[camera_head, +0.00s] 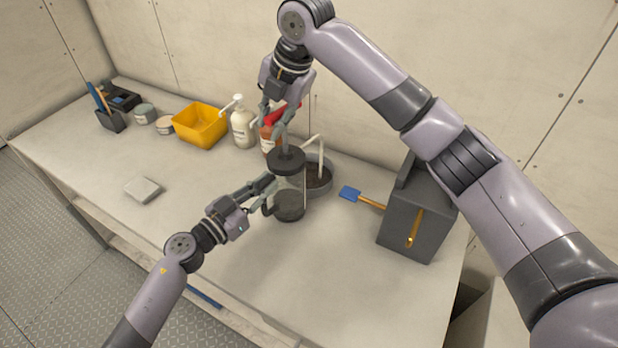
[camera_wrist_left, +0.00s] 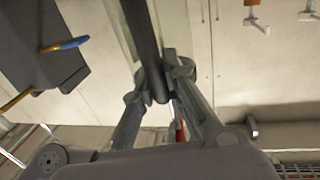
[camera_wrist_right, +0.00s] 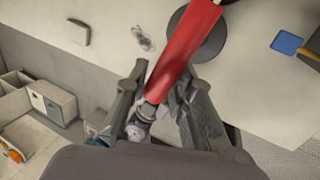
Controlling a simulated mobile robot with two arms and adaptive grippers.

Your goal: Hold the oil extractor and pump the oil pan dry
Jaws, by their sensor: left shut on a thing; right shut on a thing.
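The oil extractor (camera_head: 289,204) is a clear grey cylinder with a black lid, standing upright on the bench. My left gripper (camera_head: 266,189) is shut on its dark side handle, which shows as a dark bar (camera_wrist_left: 147,50) between the fingers in the left wrist view. My right gripper (camera_head: 276,108) is above the lid, shut on the red pump handle (camera_wrist_right: 187,45). The round grey oil pan (camera_head: 327,187) sits just behind and right of the extractor, with dark contents inside. A pale tube (camera_head: 321,152) bends down into the pan. The extractor partly hides the pan.
A grey box (camera_head: 412,222) and a blue-ended tool (camera_head: 350,193) are at right. A pale folded cloth (camera_head: 142,189) lies left. The front bench is clear.

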